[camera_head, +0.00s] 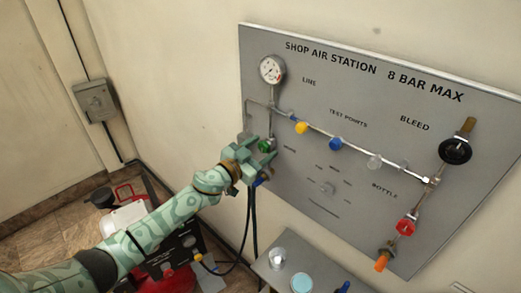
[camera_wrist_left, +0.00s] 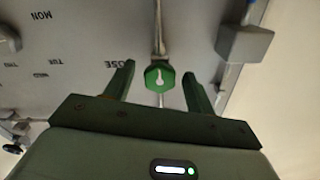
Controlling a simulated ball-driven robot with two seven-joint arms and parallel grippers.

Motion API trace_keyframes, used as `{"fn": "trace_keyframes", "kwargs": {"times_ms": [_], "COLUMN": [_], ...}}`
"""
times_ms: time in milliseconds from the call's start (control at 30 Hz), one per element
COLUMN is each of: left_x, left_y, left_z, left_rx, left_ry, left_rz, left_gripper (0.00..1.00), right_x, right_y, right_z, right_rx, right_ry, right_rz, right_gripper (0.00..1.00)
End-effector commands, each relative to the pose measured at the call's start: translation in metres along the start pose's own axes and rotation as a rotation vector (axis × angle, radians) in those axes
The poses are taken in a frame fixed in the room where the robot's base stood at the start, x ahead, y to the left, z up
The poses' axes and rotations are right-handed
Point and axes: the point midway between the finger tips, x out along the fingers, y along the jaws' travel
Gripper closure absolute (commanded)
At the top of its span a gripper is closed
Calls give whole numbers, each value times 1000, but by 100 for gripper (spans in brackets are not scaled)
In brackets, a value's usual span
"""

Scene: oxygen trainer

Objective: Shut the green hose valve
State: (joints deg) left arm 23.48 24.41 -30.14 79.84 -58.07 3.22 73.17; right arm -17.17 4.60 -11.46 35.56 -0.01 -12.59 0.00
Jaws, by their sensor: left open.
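The green hose valve (camera_head: 265,146) is on the lower left of the grey panel, partly hidden by my left gripper (camera_head: 262,152). In the left wrist view it is a green knob (camera_wrist_left: 153,78) with a white pointer mark, on a thin metal pipe. The left gripper's two green fingers (camera_wrist_left: 159,70) stand open, one on each side of the knob, with visible gaps between fingers and knob. I cannot tell the depth of the fingertips against the knob exactly. My right gripper is not in view.
The panel (camera_head: 340,75) also carries a gauge (camera_head: 271,69), a yellow knob (camera_head: 301,127), a blue knob (camera_head: 335,144), a black bleed wheel (camera_head: 455,151) and a red bottle knob (camera_head: 405,228). A grey block (camera_wrist_left: 245,43) sits close right of the fingers. Black hoses hang below the valve.

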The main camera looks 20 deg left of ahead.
Motion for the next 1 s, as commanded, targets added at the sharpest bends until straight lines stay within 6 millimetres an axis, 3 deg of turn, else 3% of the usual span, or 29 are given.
{"fn": "trace_keyframes", "kwargs": {"times_ms": [133,300,667,1000], "left_x": [0,0,-1,-1], "left_y": [0,0,0,0], "left_z": [0,0,0,0], "left_rx": [0,0,38,259], "left_ry": [0,0,0,0], "left_rz": [0,0,0,0], "left_gripper": [45,90,90,89], "right_x": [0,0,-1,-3], "right_y": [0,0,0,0], "right_z": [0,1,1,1], "right_rx": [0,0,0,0], "right_ry": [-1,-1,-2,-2], "right_rz": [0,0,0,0], "right_gripper": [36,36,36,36]}}
